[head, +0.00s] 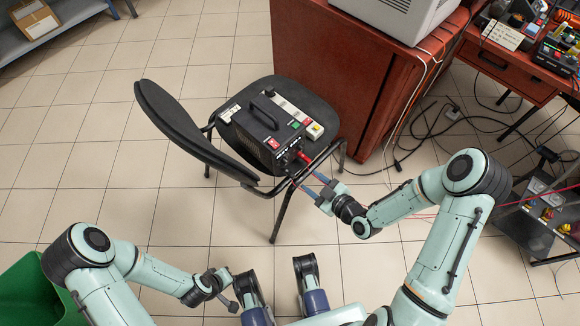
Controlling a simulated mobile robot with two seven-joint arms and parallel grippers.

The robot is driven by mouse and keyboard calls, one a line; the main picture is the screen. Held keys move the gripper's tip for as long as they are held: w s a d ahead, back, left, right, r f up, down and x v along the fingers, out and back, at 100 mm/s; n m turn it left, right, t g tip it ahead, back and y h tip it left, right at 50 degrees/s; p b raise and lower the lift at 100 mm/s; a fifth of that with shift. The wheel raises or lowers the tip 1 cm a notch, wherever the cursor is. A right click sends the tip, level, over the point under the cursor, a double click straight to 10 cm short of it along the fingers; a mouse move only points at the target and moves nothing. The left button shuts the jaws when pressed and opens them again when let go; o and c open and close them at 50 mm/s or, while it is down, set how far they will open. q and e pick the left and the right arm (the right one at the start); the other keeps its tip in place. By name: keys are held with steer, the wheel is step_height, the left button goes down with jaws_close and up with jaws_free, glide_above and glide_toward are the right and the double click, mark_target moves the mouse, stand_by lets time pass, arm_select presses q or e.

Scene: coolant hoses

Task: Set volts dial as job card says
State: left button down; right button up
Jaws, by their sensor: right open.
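A black boxy unit (268,130) with a carry handle stands on the seat of a black chair. It has a red switch and small knobs or sockets at its front end, too small to tell which is the volts dial. A red plug or lead shows at that front. My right gripper (306,179) is open, its blue fingers just in front of the unit's front end, apparently empty. My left gripper (226,291) is low, left of centre, away from the chair; its jaws are unclear.
The chair (179,125) has its backrest to the left of the unit. A power strip (296,106) lies behind the unit on the seat. A red-brown cabinet (345,70) stands close behind. Loose cables (440,125) cover the floor at right. The tiled floor at left is clear.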

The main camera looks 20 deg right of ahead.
mark_target(287, 163)
steer(key=b+x, duration=0.2)
steer(key=x, duration=0.9)
steer(key=shift+f, duration=0.1)
steer(key=shift+w+a+f, duration=0.1)
steer(key=shift+w+a, duration=0.15)
steer(key=shift+w, duration=0.15)
arm_select(q)
steer(key=shift+t+y, duration=0.3)
steer(key=shift+t, duration=0.3)
steer(key=w+f, duration=0.1)
steer(key=w+a+f, duration=0.1)
steer(key=w+a, duration=0.1)
steer(key=w, duration=0.1)
steer(key=shift+f, duration=0.4)
arm_select(e)
jaws_close()
